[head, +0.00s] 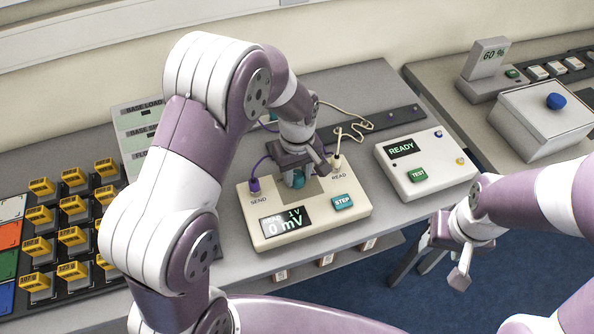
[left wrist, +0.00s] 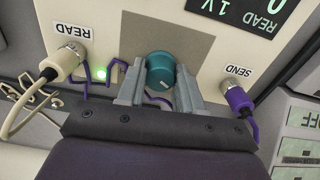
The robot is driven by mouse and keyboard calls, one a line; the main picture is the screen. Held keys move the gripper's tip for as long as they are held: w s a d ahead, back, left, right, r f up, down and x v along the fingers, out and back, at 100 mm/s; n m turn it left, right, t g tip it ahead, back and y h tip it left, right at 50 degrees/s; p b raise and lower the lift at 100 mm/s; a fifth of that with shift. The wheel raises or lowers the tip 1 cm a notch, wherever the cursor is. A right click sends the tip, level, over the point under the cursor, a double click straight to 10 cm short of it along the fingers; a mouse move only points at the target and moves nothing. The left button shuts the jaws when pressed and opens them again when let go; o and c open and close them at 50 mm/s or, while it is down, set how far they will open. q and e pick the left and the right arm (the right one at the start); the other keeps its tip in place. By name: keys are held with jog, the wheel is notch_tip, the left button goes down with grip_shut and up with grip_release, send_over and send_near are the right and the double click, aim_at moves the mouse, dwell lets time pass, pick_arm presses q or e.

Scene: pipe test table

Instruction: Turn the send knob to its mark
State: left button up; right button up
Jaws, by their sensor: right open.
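The teal knob (left wrist: 160,72) stands on the cream tester box (head: 330,222), between the SEND and READ sockets. In the left wrist view my left gripper (left wrist: 160,88) has a finger on each side of it, close against its edges, and looks shut on it. In the head view the gripper (head: 294,172) reaches down from above, and only a small part of the knob (head: 298,180) shows. I cannot make out a mark or pointer by the knob. The display (head: 286,221) reads 1 V and 0 mV. My right gripper (head: 451,256) is open and empty, off the table's front edge.
A purple plug (head: 254,185) sits in SEND and a cream plug (head: 337,163) in READ, with loose cables behind. The READY box (head: 425,168) stands to the right. A rack of yellow-topped blocks (head: 71,236) lies at left. A green light (left wrist: 101,72) glows beside the knob.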

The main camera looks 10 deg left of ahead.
pick_arm(q)
jog(key=shift+r+m, duration=0.1)
jog(key=shift+m, duration=0.3)
jog(key=shift+r+m+p, duration=0.1)
jog(key=shift+m+p, duration=0.55)
jog(key=shift+m, duration=0.35)
jog(key=m+p, duration=0.1)
jog(key=m, duration=0.1)
jog(key=shift+w+m, duration=0.1)
jog(key=shift+m, duration=0.2)
jog(key=m, duration=0.3)
jog(key=shift+p, duration=0.4)
jog(key=shift+m+p, duration=0.3)
jog(key=shift+m, duration=1.3)
jog(key=shift+w, duration=0.1)
jog(key=o, duration=1)
jog(key=shift+o, duration=0.2)
